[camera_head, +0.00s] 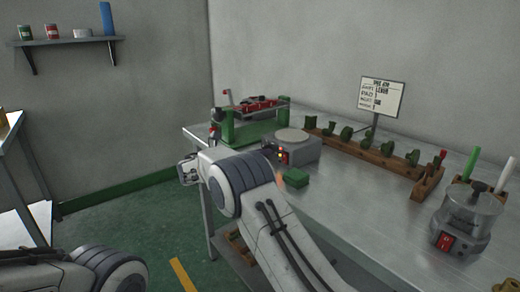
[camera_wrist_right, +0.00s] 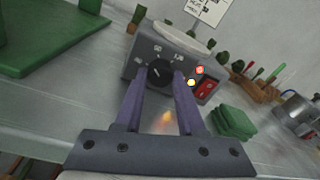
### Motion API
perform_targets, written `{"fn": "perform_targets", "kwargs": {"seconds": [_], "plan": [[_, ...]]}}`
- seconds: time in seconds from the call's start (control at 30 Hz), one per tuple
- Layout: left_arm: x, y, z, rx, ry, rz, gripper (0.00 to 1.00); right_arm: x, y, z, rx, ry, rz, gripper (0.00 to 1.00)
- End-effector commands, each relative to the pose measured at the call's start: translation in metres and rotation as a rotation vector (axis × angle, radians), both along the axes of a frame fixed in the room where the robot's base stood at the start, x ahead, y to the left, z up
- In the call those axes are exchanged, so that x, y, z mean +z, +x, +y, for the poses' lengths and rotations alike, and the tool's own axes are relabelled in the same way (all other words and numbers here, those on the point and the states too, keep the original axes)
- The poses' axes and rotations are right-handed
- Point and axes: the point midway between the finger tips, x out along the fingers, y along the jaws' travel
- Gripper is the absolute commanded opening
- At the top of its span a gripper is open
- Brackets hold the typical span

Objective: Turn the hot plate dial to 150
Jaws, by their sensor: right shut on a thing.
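The grey hot plate (camera_head: 305,150) with its round pale top stands on the metal bench. In the right wrist view, its front (camera_wrist_right: 140,50) shows a black dial (camera_wrist_right: 158,73) with small white marks around it. The numbers and the pointer are too small to read surely. My right gripper (camera_wrist_right: 159,84) is shut on the dial, one purple-grey finger on each side. In the head view, my right arm hides the dial and fingers. My left arm shows at the lower left, its gripper out of frame.
Beside the dial are a red switch (camera_wrist_right: 207,88) and lit lamps. Green blocks (camera_head: 296,178) lie right in front of the hot plate. A green machine (camera_head: 248,125) stands behind left.

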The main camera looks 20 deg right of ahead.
Motion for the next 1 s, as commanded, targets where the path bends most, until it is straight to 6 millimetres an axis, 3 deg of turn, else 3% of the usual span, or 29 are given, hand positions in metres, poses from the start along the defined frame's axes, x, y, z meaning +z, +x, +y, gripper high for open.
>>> {"fn": "perform_targets", "kwargs": {"seconds": [0.47, 1.0], "plan": [[0.000, 0.000, 0.000, 0.000, 0.000, 0.000, 0.00, -0.002, -0.001, 0.001, -0.003, 0.156, -0.425, 0.00], [-0.033, 0.000, 0.000, 0.000, 0.000, 0.000, 0.00, -0.004, 0.000, 0.001, -0.002, 0.332, -0.909, 0.00]]}}
